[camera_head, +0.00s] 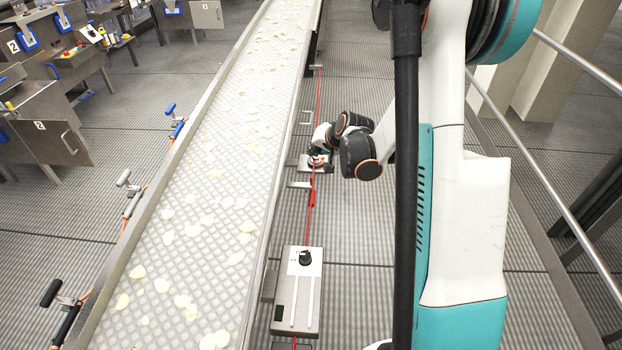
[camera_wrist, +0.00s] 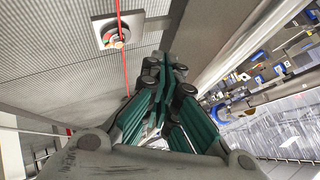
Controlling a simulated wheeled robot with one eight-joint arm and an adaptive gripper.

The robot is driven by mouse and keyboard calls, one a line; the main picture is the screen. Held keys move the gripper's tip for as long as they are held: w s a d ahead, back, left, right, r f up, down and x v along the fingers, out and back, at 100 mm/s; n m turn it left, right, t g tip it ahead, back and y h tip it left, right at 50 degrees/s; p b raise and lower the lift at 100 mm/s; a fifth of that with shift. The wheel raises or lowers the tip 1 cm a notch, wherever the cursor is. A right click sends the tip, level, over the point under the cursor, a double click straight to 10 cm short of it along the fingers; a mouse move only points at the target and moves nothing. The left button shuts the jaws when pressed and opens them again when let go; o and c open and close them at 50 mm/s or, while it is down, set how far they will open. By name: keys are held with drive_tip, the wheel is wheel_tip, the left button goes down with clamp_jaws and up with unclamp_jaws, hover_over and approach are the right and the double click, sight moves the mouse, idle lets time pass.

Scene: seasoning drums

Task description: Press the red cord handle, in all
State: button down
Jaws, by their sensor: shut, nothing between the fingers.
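The red cord (camera_head: 308,225) runs along the right side of the conveyor in the head view. A thicker red piece on it, which looks like the handle (camera_head: 312,198), sits just nearer than my gripper (camera_head: 318,160). My gripper is shut and empty, beside the cord, by a small metal plate; I cannot tell whether it touches the cord. In the wrist view the fingers (camera_wrist: 162,62) are together, and the red cord (camera_wrist: 122,65) passes to their left and disappears behind them. A round piece on a square plate (camera_wrist: 104,42) lies beyond the fingertips. The handle is not clear in the wrist view.
The conveyor (camera_head: 190,215) with scattered pale chips lies left of the cord. A grey control box (camera_head: 284,290) with a black knob stands nearer along the conveyor's right side. A metal railing (camera_head: 540,175) runs at the right. Grated floor between is clear.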

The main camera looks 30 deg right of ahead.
wheel_tip(320, 180, down, 8)
drive_tip(key=b, duration=0.5)
drive_tip(key=shift+r, duration=0.2)
drive_tip(key=shift+f, duration=0.15)
idle(0.9)
drive_tip(key=shift+f+b, duration=0.25)
drive_tip(key=shift+b, duration=0.15)
drive_tip(key=shift+f+b, duration=1.25)
drive_tip(key=shift+f, duration=0.65)
idle(1.9)
drive_tip(key=shift+r, duration=0.15)
drive_tip(key=shift+r+p, duration=1.45)
drive_tip(key=shift+r, duration=0.75)
